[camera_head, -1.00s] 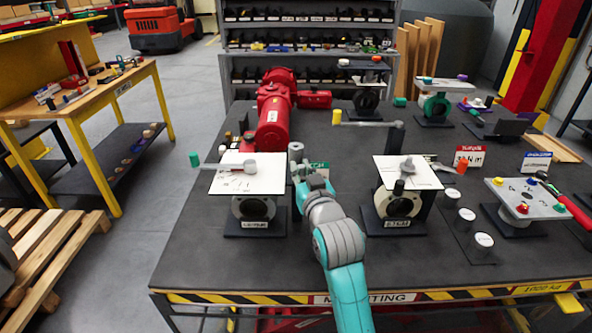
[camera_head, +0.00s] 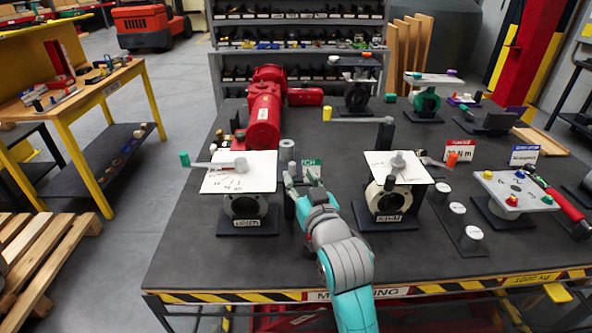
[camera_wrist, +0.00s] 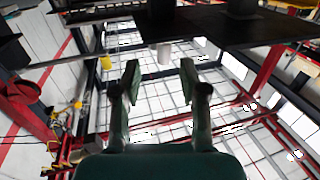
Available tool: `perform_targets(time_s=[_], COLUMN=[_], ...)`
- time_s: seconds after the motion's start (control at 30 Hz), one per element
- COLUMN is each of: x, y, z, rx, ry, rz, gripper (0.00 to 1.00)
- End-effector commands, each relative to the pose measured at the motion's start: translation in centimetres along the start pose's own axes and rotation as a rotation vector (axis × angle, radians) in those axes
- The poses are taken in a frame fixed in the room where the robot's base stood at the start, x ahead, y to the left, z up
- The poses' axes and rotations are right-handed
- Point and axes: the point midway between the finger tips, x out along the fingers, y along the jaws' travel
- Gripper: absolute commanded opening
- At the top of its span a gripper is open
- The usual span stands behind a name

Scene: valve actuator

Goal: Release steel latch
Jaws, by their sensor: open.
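No part is clearly readable as the steel latch. A grey metal cylinder (camera_head: 287,150) stands on the table just beyond my gripper, beside a partly hidden green sign (camera_head: 312,168) on which "CH" shows. My gripper (camera_head: 293,182) is open and empty, between the left valve (camera_head: 247,206) and the right valve (camera_head: 388,198), short of the cylinder. In the wrist view the two fingers (camera_wrist: 160,78) are spread apart with nothing between them. A pale cylinder (camera_wrist: 164,55) shows beyond them; I cannot tell whether it is the same one.
A green-tipped lever (camera_head: 213,164) lies over the left white plate. A yellow-tipped lever (camera_head: 350,117) reaches across behind my gripper. A red actuator (camera_head: 264,112) stands behind on the left. The table's front left (camera_head: 190,262) is clear.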

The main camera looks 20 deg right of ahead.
Motion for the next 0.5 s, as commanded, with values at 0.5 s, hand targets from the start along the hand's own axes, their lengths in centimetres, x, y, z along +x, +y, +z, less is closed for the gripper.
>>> perform_targets(time_s=[0.5], x=[-6.7], y=[0.1], z=[0.1], rx=[0.000], ry=[-0.001], rz=[0.001], gripper=[0.43])
